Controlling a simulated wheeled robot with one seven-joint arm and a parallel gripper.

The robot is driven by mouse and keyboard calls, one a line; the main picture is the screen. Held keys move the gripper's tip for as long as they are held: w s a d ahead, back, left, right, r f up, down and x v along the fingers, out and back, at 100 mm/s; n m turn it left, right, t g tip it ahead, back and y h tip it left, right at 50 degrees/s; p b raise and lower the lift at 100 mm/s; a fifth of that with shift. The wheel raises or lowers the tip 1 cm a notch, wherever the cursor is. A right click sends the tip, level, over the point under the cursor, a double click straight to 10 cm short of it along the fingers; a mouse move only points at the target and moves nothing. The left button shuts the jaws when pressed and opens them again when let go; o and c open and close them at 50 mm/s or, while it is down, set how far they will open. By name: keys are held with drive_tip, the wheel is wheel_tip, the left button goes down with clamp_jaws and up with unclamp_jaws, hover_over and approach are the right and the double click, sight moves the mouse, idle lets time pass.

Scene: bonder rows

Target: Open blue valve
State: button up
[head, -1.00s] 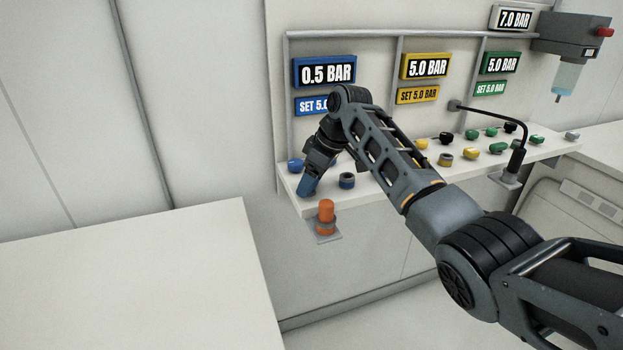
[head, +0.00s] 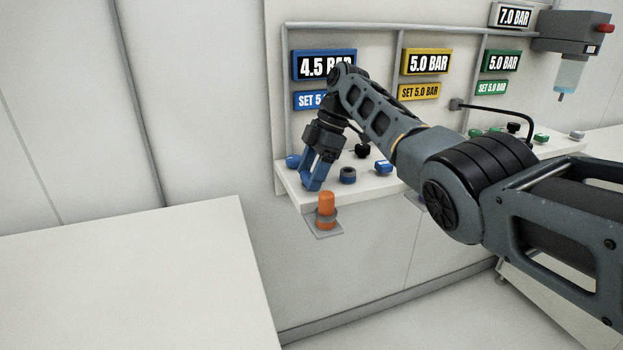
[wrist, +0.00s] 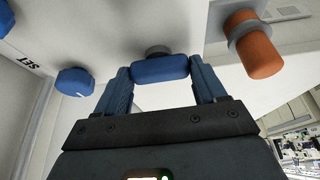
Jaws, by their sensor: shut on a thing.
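My gripper (head: 311,181) reaches down to the left front of the shelf in the head view. Its two blue fingers stand on either side of the handle and are shut on it. In the head view the fingers and wrist mostly hide the handle.
An orange peg (head: 326,203) stands in a bracket just in front of the shelf, close to my gripper. Blue knobs (head: 292,161) (head: 383,167) and a dark blue-ringed knob (head: 348,175) are nearby. A white counter (head: 130,280) fills the lower left.

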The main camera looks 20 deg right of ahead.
idle(0.4)
drive_tip(key=o, duration=1)
drive_tip(key=shift+o, duration=0.2)
drive_tip(key=shift+r, duration=0.1)
drive_tip(key=v, duration=0.7)
drive_tip(key=shift+r+b, duration=0.3)
drive_tip(key=shift+b, duration=0.1)
drive_tip(key=shift+d, duration=0.1)
